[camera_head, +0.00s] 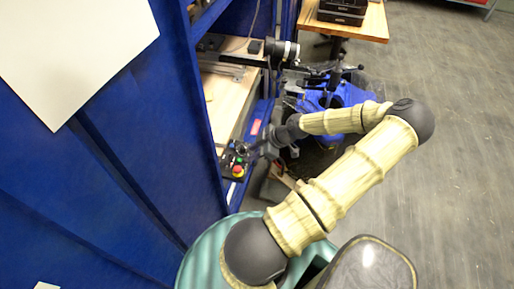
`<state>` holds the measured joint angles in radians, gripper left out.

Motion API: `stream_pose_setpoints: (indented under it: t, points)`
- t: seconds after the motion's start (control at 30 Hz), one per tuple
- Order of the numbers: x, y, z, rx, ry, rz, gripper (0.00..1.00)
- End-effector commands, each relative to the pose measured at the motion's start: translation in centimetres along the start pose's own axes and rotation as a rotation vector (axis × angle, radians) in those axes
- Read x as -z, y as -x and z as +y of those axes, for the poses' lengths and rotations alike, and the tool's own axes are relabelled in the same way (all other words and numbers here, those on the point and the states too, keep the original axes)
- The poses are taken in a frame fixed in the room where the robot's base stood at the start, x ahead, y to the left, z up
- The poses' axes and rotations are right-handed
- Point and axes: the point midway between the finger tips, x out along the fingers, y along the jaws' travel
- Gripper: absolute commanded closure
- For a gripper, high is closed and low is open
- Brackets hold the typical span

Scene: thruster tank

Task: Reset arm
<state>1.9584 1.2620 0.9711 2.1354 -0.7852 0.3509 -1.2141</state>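My arm, cream-coloured with dark grey joints, rises from my body at the bottom and bends at an elbow on the right. From there it reaches back left toward the blue structure. My gripper (250,152) is at the far end of the arm, beside a small dark control box (232,158) with a red button and other small knobs. The gripper is small and dark against a dark background, so its fingers are hard to make out. I cannot tell whether it touches the box or whether it is open or shut.
A blue panel wall (110,150) stands close on the left, with a white sheet (75,45) on it. A wooden shelf (228,100) sits inside the blue frame. A blue-covered item (345,95) and a wooden table (368,20) stand behind the arm. Grey floor (460,150) is clear on the right.

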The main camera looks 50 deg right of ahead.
Motion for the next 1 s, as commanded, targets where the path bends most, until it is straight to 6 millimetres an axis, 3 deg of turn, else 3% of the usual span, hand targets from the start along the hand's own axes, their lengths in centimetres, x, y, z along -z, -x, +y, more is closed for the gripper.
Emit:
stream_pose_setpoints:
  t: [0.2, 1.0]
  points:
    - [0.04, 1.24, 0.07, -0.004, -0.001, -0.001, 0.7]
    - [-0.01, 1.15, 0.06, -0.003, 0.0, 0.0, 0.7]
